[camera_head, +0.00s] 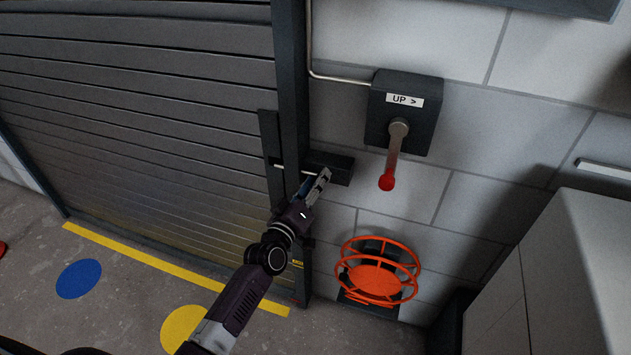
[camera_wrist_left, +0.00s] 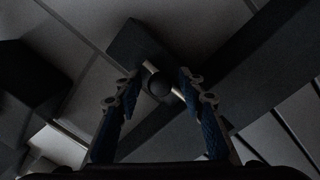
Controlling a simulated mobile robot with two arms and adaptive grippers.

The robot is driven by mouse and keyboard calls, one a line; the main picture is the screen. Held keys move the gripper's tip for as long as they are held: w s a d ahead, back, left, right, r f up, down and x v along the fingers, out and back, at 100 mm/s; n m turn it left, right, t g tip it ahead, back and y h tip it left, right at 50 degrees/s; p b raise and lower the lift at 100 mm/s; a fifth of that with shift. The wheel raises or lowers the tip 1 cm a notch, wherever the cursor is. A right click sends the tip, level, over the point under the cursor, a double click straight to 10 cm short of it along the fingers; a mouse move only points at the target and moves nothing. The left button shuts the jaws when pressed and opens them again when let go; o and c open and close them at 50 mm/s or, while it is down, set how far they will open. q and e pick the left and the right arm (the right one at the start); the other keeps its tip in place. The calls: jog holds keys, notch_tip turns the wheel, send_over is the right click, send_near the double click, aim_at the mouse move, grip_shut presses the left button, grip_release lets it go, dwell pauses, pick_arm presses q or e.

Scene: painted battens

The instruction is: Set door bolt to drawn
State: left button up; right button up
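The door bolt is a silver rod (camera_head: 287,168) that runs between a dark housing (camera_head: 338,164) on the wall and the edge of the grey slatted door (camera_head: 150,100). In the left wrist view, a dark round knob (camera_wrist_left: 159,84) stands on the silver rod. My left gripper (camera_head: 322,178) is in front of the bolt and hides part of it in the head view. In the wrist view its two blue-padded fingers (camera_wrist_left: 159,78) are open, one each side of the knob, with gaps visible. My right gripper is not in view.
A box marked "UP >" (camera_head: 378,132) with a red-tipped lever (camera_head: 387,181) is mounted on the wall right of the bolt. Below is an orange wheel or cage (camera_head: 376,278). A white cabinet (camera_head: 570,270) stands at the right. A yellow floor line (camera_head: 170,266) runs before the door.

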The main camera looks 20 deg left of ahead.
aim_at(337, 177)
pick_arm(q)
grip_shut()
dwell(0.3)
jog(key=d+p, duration=0.1)
jog(key=d, duration=0.3)
jog(key=shift+s+d, duration=0.1)
jog(key=shift+d, duration=0.15)
grip_release()
jog(key=shift+d, duration=0.15)
